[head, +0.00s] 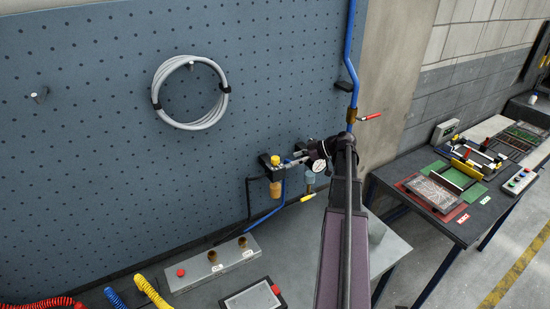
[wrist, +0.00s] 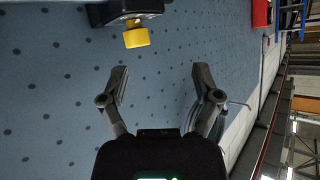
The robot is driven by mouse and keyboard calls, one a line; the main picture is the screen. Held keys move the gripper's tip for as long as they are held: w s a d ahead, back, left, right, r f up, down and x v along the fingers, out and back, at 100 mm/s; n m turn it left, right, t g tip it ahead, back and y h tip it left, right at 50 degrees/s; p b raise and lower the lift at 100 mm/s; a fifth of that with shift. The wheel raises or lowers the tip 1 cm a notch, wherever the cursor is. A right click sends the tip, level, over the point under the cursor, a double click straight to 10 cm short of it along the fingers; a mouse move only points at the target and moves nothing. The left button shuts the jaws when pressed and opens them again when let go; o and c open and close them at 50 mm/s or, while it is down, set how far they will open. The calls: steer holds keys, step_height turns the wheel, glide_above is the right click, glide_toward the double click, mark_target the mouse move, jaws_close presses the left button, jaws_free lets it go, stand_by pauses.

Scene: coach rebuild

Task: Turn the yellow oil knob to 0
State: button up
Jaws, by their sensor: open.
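The yellow oil knob (head: 275,160) sits on top of a dark air-service unit with an amber bowl (head: 275,188) at the pegboard. It also shows in the wrist view (wrist: 136,37), near the top edge, as a short yellow cylinder on a dark body. Any scale or 0 mark on it is too small to read. My gripper (wrist: 160,74) is open and empty. Its fingertips are apart from the knob, which lies beyond them and a little left of their midline. In the head view my arm and wrist hide part of the unit to the knob's right.
A round gauge (head: 319,167) and a small yellow-handled valve (head: 308,198) are close to the knob. A blue pipe with a red-handled valve (head: 370,117) runs up to the right. A grey control box (head: 213,262) stands on the bench below. The pegboard (head: 110,180) lies close behind.

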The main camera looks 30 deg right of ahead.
mark_target(277, 158)
steer(key=shift+n+t, duration=0.4)
steer(key=shift+t, duration=0.4)
steer(key=d, duration=0.1)
steer(key=s+d+r, duration=0.1)
steer(key=d, duration=0.1)
steer(key=d+r, duration=0.1)
steer(key=d, duration=0.1)
steer(key=shift+s, duration=0.2)
steer(key=shift+w+a, duration=0.1)
steer(key=b+x, duration=0.4)
steer(key=x, duration=0.7)
steer(key=shift+w+a+f, duration=0.2)
steer(key=shift+a, duration=0.05)
steer(key=shift+b+x, duration=0.55)
steer(key=shift+x, duration=0.4)
steer(key=shift+r, duration=0.1)
jaws_close()
